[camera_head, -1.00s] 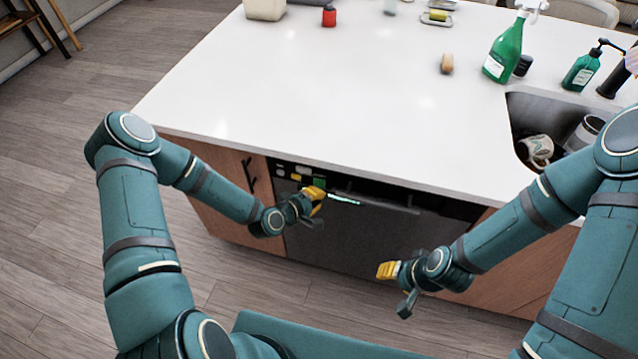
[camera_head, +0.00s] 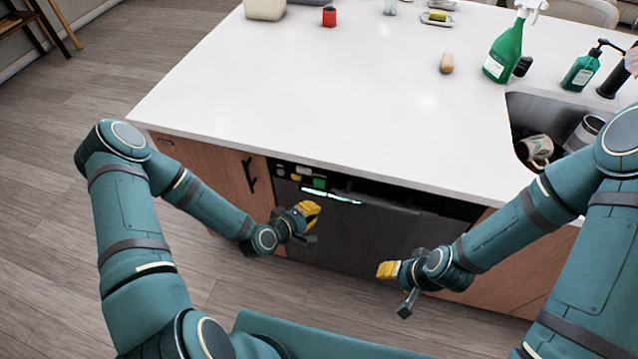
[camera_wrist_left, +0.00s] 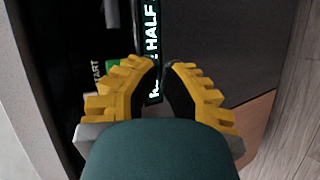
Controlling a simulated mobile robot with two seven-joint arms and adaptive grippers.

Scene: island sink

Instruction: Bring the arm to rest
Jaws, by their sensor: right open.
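My left gripper (camera_head: 309,226) has yellow finger pads and hangs in front of the dishwasher, near its upper left part. In the left wrist view its two fingers (camera_wrist_left: 161,66) are a narrow gap apart, with nothing held between them. A lit display with the text "HALF" shows behind the gap. My right gripper (camera_head: 395,288) is open and empty, lower and to the right, in front of the dishwasher's right part. Both grippers are below the level of the countertop.
The dark dishwasher (camera_head: 350,243) is set in the wooden island. The white countertop (camera_head: 300,100) is mostly clear. A green spray bottle (camera_head: 505,52), a soap bottle (camera_head: 581,72) and a sink with a mug (camera_head: 535,150) are at the right. Open floor (camera_head: 45,220) lies at the left.

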